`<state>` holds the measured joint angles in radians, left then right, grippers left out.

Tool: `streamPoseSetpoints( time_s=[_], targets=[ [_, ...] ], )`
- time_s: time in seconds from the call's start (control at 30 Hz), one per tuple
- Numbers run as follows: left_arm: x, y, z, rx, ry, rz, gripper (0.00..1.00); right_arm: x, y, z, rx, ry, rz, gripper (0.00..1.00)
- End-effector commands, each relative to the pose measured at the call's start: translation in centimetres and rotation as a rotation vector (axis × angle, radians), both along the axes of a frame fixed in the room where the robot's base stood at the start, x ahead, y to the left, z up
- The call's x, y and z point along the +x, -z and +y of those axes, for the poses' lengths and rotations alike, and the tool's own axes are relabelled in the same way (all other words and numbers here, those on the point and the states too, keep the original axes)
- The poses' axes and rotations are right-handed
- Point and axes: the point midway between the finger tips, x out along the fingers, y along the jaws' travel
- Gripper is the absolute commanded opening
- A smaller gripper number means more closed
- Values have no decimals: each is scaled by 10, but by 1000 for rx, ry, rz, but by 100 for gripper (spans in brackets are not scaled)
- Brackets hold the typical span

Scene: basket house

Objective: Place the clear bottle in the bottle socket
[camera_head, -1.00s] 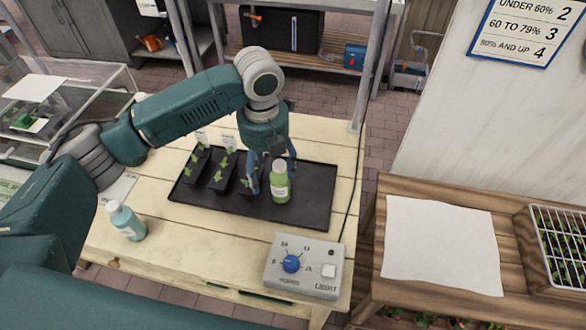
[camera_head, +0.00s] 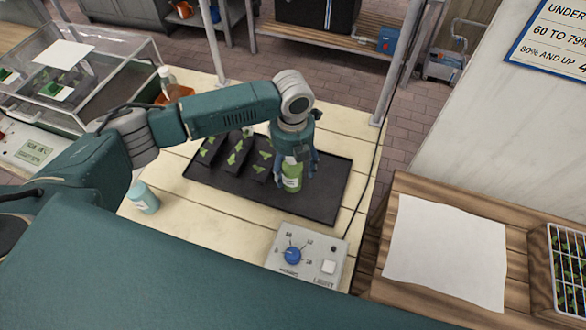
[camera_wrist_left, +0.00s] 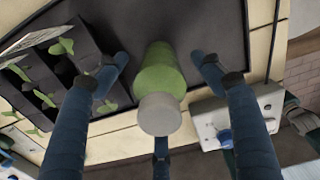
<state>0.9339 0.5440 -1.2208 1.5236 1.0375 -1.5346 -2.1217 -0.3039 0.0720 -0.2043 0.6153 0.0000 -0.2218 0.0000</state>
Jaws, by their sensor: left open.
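A clear-looking bottle with a white cap (camera_head: 166,77) stands at the back left, beside an orange item (camera_head: 180,93); I cannot tell whether that item is a socket.
Several black seedling holders (camera_head: 236,152) stand on the tray's left part. A grey control box with a blue knob (camera_head: 308,255) stands at the table's front. A glass case (camera_head: 85,80) stands at the left. A wooden bench with white paper (camera_head: 447,250) is at the right.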

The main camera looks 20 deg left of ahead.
Motion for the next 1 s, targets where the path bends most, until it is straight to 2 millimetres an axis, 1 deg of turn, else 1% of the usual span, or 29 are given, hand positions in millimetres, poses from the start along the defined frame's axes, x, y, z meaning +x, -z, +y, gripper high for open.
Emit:
streamPoseSetpoints(
  time_s=[0.03, 0.13, 0.23, 0.4, 0.47, 0.5, 0.67, 0.7, 0.73, 0.77, 1.0],
  targets=[
    [-1, 5, 0, 0, -2, 3, 68, 8, -6, -2, -3, -1, -12, 64],
    [0, 16, -1, 0, 0, 1, 68, 17, -8, -5, -4, 1, -27, 64],
    [0, 20, 0, 0, 2, 0, 68, 18, -8, -7, -6, 2, -27, 64],
    [0, 20, -1, 0, 2, -1, 68, 13, -7, -8, -8, 3, -19, 64],
    [0, 20, -1, -1, 1, -1, 58, 10, -7, -9, -9, 3, -15, 64],
    [0, 20, -1, -1, 1, -1, 50, 8, -7, -9, -9, 3, -12, 64],
    [0, 20, 0, -1, 1, -1, 18, 4, -7, -9, -10, 3, -6, 64],
    [0, 20, 0, -1, 1, -1, 10, 3, -7, -9, -10, 3, -5, 64],
    [1, 19, -1, -1, 1, -2, 9, 3, -7, -9, -10, 3, -5, 64],
    [1, 19, -1, -1, 1, -2, 4, 3, -7, -9, -10, 3, -5, 64],
    [1, 18, -1, -2, 1, -2, 4, 4, -6, -9, -10, 2, -6, 64]
  ],
)
